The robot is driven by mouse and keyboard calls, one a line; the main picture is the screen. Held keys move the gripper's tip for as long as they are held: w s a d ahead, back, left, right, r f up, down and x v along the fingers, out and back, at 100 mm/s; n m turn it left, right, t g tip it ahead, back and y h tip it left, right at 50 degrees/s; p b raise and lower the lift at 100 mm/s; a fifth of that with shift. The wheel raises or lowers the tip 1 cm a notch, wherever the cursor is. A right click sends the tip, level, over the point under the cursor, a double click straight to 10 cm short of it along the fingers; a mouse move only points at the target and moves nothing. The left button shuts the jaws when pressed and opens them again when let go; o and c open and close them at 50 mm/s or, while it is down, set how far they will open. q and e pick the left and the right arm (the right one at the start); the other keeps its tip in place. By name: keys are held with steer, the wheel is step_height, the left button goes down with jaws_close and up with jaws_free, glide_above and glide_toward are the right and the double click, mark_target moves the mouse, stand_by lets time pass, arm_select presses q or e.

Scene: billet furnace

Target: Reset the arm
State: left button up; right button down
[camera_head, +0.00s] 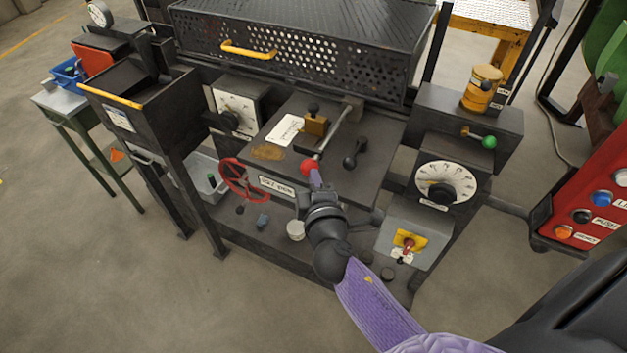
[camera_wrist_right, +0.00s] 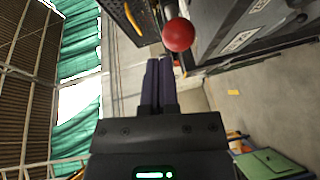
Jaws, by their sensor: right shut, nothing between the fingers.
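My right arm comes in from the lower right, and my right gripper (camera_head: 316,180) is at the front of the furnace machine. Its dark fingers are together and empty in the right wrist view (camera_wrist_right: 158,75). A red ball knob (camera_head: 308,167) on a metal lever (camera_head: 332,128) is just beyond the fingertips. In the right wrist view the red ball (camera_wrist_right: 178,34) is past the tips, slightly to the right, with nothing between the fingers. Whether the tips touch the ball cannot be told. My left gripper is not in view.
A red handwheel (camera_head: 243,180) is left of the gripper. A dial (camera_head: 445,185) and a yellow-plated red switch (camera_head: 405,243) are to the right. A red button panel (camera_head: 590,205) stands at the far right. Open floor (camera_head: 90,280) lies at left.

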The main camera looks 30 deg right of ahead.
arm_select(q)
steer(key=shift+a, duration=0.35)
arm_select(e)
steer(key=shift+s+a+r, duration=0.1)
steer(key=shift+s+a, duration=0.2)
steer(key=shift+a, duration=0.2)
